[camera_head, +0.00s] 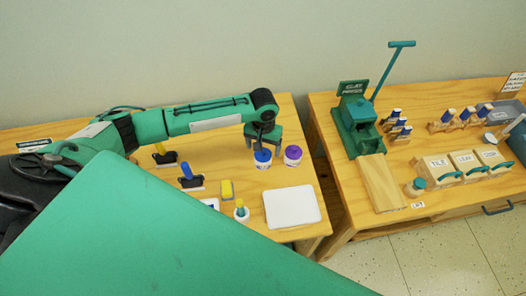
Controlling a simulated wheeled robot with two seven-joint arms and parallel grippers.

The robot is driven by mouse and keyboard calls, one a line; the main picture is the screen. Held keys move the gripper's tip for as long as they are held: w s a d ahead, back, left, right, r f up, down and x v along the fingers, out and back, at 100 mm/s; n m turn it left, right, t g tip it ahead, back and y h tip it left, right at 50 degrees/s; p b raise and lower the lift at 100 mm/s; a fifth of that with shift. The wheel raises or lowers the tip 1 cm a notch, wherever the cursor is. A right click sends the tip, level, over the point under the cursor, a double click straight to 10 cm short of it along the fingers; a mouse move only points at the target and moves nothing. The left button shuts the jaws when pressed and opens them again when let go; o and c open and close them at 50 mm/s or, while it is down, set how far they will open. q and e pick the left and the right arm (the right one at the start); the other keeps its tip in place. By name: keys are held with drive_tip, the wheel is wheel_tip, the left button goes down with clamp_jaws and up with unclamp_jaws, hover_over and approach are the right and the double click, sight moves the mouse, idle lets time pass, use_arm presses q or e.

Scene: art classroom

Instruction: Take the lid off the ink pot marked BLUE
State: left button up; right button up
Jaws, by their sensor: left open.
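A small pot with blue on its top and front, the BLUE ink pot (262,163), stands near the right end of the left table. Its marking is too small to read clearly. My left gripper (260,147) is open, pointing down directly over this pot. Its fingers reach close to the top of the pot and partly hide the lid; I cannot tell whether they touch it. A pot with a purple lid (292,155) stands close on the right, apart from the blue one. My right gripper is not in view.
A white sheet or tray (292,207) lies in front of the pots. Stamps with blue (190,178) and yellow (164,155) handles and a yellow block (227,189) are to the left. The right table holds a green press (356,118) and labelled boxes (438,168).

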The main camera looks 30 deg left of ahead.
use_arm(q)
drive_tip(key=shift+f, duration=1.3)
drive_tip(key=c, duration=1)
drive_tip(key=shift+r, duration=0.1)
drive_tip(key=shift+c, duration=0.2)
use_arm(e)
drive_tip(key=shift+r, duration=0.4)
